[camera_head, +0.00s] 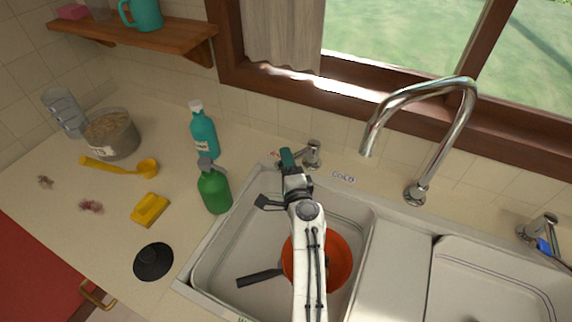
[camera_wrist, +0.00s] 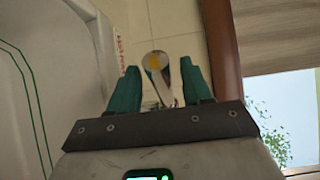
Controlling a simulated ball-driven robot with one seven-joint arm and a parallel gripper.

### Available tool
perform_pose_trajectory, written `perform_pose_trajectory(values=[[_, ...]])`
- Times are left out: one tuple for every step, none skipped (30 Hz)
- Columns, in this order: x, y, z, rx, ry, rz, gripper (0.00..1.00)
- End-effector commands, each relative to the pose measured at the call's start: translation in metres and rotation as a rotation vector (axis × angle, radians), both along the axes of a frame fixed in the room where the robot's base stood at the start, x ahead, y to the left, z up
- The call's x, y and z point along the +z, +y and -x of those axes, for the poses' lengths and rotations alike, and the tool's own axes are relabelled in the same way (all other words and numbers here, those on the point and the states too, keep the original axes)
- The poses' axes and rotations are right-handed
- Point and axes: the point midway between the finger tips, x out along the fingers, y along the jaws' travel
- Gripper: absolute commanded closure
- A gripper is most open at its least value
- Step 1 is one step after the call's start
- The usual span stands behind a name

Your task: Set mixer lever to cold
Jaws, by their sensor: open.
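The mixer lever (camera_head: 313,153) is a chrome handle on a round base behind the left sink basin. A white "COLD" label (camera_head: 343,177) is on the counter to its right; a small red marking (camera_head: 276,154) is to its left. My gripper (camera_head: 288,158) is just left of the lever's base, its fingers overlapping the lever's arm. In the wrist view my open gripper (camera_wrist: 161,88) has teal fingers on either side of the metal lever (camera_wrist: 158,64), which has a yellowish round end. Whether a finger touches it, I cannot tell.
The chrome spout (camera_head: 466,120) rises to the right. Another handle with blue (camera_head: 540,228) is at far right. A green bottle (camera_head: 214,190) and teal bottle (camera_head: 203,135) stand left.

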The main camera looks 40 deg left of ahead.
Motion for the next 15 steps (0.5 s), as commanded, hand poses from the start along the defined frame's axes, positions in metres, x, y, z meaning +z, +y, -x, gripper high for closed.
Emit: perform_pose_trajectory(values=[[-0.0010,0.0024,-0.0023,0.000,0.002,-0.001,0.51],[-0.0006,0.0034,-0.0031,0.000,0.001,-0.001,0.51],[-0.0002,0.0045,-0.0040,0.000,0.000,0.000,0.51],[0.0001,0.0051,-0.0045,0.000,0.000,0.000,0.51],[0.0002,0.0055,-0.0048,0.000,0.000,0.000,0.51],[0.0003,0.0057,-0.0050,0.000,-0.001,0.001,0.51],[0.0004,0.0059,-0.0051,0.000,-0.001,0.001,0.51],[0.0005,0.0059,-0.0051,0.000,-0.001,0.001,0.51],[0.0005,0.0059,-0.0051,0.000,-0.001,0.001,0.51],[0.0006,0.0058,-0.0051,0.000,-0.001,0.001,0.51],[0.0006,0.0058,-0.0051,0.000,-0.001,0.001,0.51],[0.0006,0.0057,-0.0050,0.000,-0.001,0.001,0.51],[0.0006,0.0057,-0.0050,0.000,-0.001,0.001,0.52],[0.0006,0.0057,-0.0050,0.000,-0.001,0.001,0.55],[0.0005,0.0056,-0.0049,0.000,-0.001,0.001,0.59]])
